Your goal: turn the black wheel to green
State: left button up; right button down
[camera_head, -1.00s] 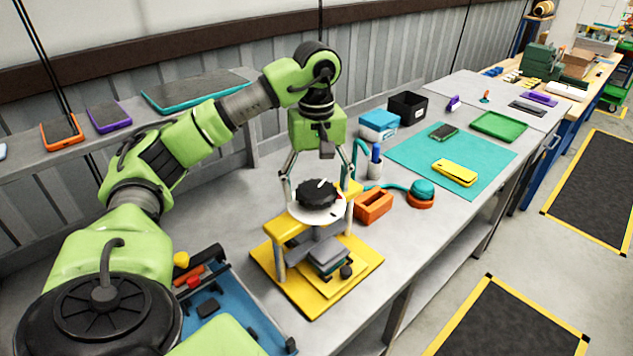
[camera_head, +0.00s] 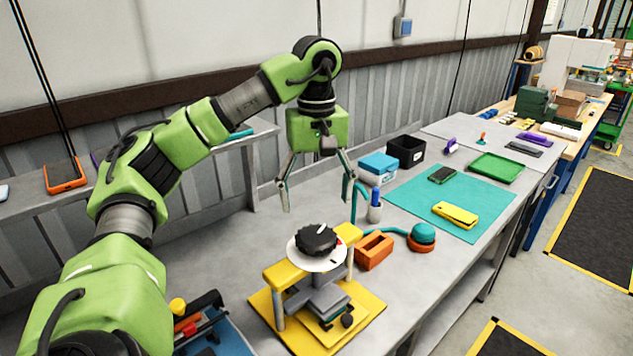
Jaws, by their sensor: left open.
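The black wheel (camera_head: 316,239) is a ridged knob with a white pointer mark. It sits on a white round dial (camera_head: 328,263) on top of a yellow stand (camera_head: 280,312). The pointer points up and to the right. A red patch shows at the dial's right edge; I cannot make out a green mark. My left gripper (camera_head: 319,208) is open and empty, its two fingers spread above and behind the wheel, apart from it. My right gripper is not in view.
Behind are a cup with a blue marker (camera_head: 375,207), a blue-white box (camera_head: 377,170) and a black bin (camera_head: 406,151). A blue tray (camera_head: 225,337) lies at front left.

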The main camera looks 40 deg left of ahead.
pick_arm(q)
jog(key=shift+r, duration=1.5)
